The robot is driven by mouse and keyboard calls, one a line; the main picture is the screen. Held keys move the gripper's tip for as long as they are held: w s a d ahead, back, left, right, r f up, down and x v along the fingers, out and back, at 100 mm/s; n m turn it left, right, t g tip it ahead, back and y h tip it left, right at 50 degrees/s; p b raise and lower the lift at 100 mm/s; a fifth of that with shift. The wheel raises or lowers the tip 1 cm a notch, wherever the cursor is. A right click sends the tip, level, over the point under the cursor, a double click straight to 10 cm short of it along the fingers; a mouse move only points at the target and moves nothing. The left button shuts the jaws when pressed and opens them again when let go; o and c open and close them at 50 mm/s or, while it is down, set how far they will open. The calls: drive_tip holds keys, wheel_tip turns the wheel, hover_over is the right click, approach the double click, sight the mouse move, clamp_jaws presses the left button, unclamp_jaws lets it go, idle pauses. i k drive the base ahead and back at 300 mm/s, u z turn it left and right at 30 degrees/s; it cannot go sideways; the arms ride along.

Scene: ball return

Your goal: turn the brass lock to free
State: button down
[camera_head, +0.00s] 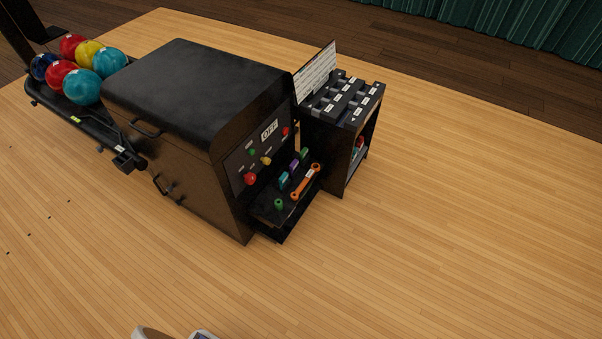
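A black ball return machine (190,90) stands on the wooden floor. Its dark control panel (240,171) faces right and carries a sign reading "OFF" (269,129). A small yellowish knob (266,161) in the middle of the panel may be the brass lock; it is too small to tell which way it is turned. Around it are a green button (252,152), a large red button (250,179) and a small red one (285,131). My gripper is not in view; only pale parts, probably mine, show at the bottom edge.
Below the panel, a tray (262,211) holds an orange wrench (305,181) and small coloured items. A black cabinet (333,150) with a sorted top stands right of it. Bowling balls (82,87) lie on a rack at left. The floor in front is clear.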

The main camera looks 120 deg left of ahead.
sight(266, 161)
drive_tip(key=i, duration=0.25)
drive_tip(key=u, duration=3.6)
drive_tip(key=k, duration=0.35)
drive_tip(key=u, duration=1.15)
drive_tip(key=i, duration=0.7)
drive_tip(key=z, duration=0.6)
drive_tip(key=i, duration=0.75)
drive_tip(key=z, duration=0.75)
